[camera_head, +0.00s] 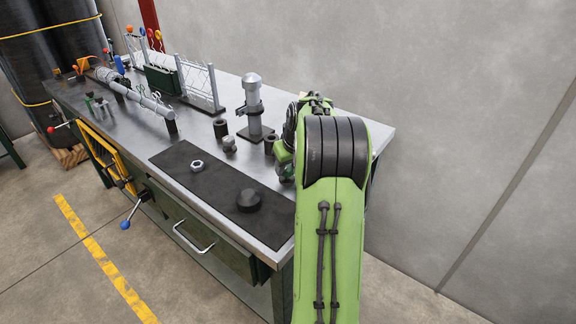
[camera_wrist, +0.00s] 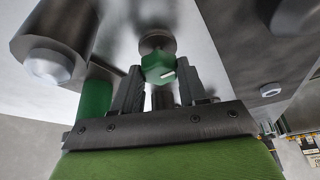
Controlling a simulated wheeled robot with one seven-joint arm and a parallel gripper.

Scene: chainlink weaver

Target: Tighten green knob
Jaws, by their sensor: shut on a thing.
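The green knob (camera_wrist: 157,67) shows in the wrist view, a faceted green head with a light mark, in front of a round dark metal part (camera_wrist: 156,42). My gripper (camera_wrist: 159,78) has a dark finger on each side of the knob and is shut on it. In the head view my own green arm covers the right part of the bench and hides the knob and the fingers.
The metal workbench (camera_head: 221,88) carries an upright post (camera_head: 252,92), a dark mat (camera_head: 215,182) with a nut (camera_head: 197,166) and a black knob-like piece (camera_head: 248,200). A wire mesh (camera_head: 197,82) stands farther back. Close by in the wrist view is a dark cylinder (camera_wrist: 62,30).

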